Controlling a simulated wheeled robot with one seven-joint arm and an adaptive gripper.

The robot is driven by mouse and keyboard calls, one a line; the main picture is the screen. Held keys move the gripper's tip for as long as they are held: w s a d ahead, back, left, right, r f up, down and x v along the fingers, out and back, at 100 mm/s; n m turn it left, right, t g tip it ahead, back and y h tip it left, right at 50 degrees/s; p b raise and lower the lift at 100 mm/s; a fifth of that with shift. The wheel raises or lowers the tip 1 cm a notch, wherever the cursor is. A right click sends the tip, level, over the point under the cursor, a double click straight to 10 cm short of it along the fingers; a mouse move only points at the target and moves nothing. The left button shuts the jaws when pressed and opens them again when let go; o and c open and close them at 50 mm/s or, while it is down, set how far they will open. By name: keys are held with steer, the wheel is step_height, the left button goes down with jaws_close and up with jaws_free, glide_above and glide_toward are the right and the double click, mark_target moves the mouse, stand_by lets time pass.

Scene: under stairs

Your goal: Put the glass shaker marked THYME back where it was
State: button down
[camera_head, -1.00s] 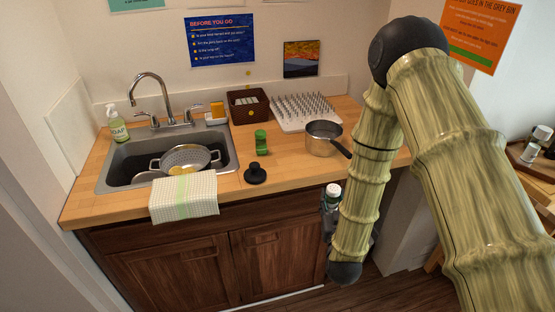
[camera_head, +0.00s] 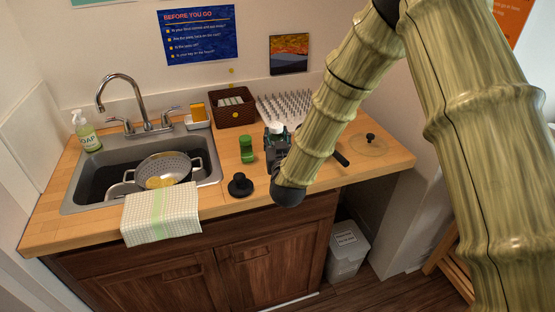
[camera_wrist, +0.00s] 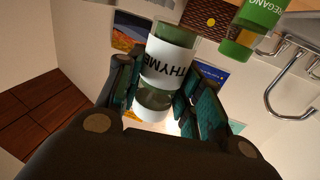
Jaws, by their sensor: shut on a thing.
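The glass shaker marked THYME (camera_wrist: 168,62) is between my gripper's fingers in the wrist view, with its white label and green contents showing. My gripper (camera_head: 277,140) is shut on it, over the counter in the head view. Only the shaker's white cap (camera_head: 276,128) shows clearly there. I cannot tell whether its base touches the counter. A green shaker (camera_head: 247,149) stands on the counter just left of my gripper. In the wrist view a green shaker with a label reading OREGANO (camera_wrist: 262,14) shows at the upper right.
A black knobbed object (camera_head: 240,186) sits near the counter's front edge. A brown basket (camera_head: 233,106) and a spiked white rack (camera_head: 290,108) are behind. A glass lid (camera_head: 368,146) lies at right. The sink with a colander (camera_head: 165,170) is at left. My arm hides the pot.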

steer(key=shift+f+p, duration=0.9)
steer(key=shift+f, duration=2.8)
steer(key=shift+f, duration=0.15)
steer(key=c, duration=0.9)
jaws_free()
steer(key=shift+c, duration=0.2)
steer(key=shift+s, duration=0.25)
steer(key=s+d+b, duration=0.1)
steer(key=s+b, duration=0.2)
steer(key=s, duration=0.8)
steer(key=shift+s+d, duration=0.2)
steer(key=shift+d, duration=0.05)
